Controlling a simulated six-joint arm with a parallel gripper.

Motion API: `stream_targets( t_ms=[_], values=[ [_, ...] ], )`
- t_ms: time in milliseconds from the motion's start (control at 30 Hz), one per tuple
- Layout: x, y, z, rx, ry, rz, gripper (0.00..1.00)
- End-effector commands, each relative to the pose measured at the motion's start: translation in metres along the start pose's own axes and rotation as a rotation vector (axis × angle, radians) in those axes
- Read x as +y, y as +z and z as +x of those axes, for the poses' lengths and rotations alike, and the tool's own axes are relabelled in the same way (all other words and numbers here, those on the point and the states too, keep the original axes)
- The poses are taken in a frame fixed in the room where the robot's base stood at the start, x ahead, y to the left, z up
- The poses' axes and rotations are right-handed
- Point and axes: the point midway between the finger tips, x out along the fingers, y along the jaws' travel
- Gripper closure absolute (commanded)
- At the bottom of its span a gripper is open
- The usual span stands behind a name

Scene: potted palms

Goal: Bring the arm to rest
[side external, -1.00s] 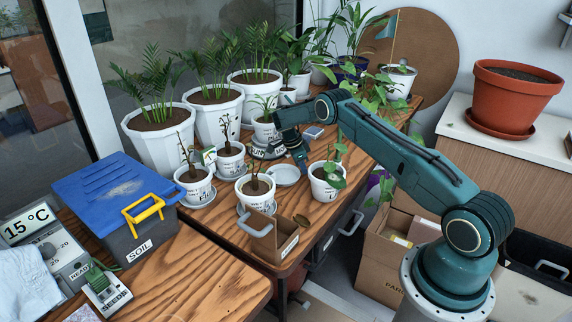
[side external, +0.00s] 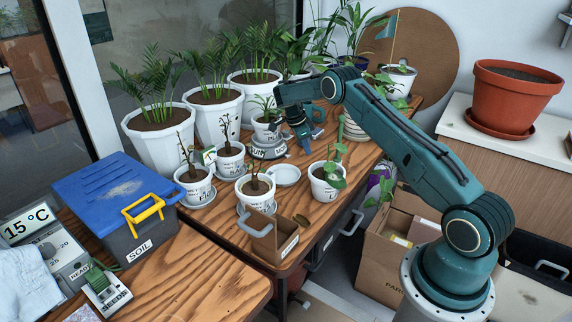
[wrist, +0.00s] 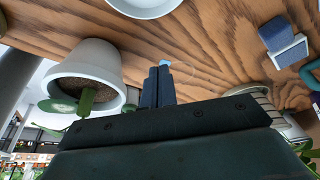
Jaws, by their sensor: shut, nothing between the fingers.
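My gripper (side external: 306,147) hangs pointing down over the back part of the wooden table, with nothing held. In the wrist view its two dark fingers (wrist: 158,82) are together. The fingertips look a little above the tabletop; the exact gap is hard to tell. A white saucer (side external: 285,175) lies to the lower left of the fingers in the side view, and its edge shows at the top of the wrist view (wrist: 146,6). A white pot with a leafy plant (side external: 322,190) stands in front, and shows at left in the wrist view (wrist: 88,62).
A blue block (wrist: 282,36) lies near the gripper, partly hidden in the side view. A stack of pale dishes (side external: 354,130) stands to its right. Several potted plants crowd the table's left and back. A small open wooden box (side external: 275,240) sits at the front edge.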

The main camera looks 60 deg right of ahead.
Motion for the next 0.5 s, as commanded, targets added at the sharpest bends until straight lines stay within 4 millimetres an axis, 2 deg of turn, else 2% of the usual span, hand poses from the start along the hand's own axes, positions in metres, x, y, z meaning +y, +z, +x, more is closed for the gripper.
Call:
stream_targets(
  t_ms=[100,500],
  values=[
    [0.000,0.000,-0.009,0.000,-0.002,0.000,1.00],
    [0.001,0.000,-0.020,-0.004,-0.007,-0.018,1.00]
  ],
)
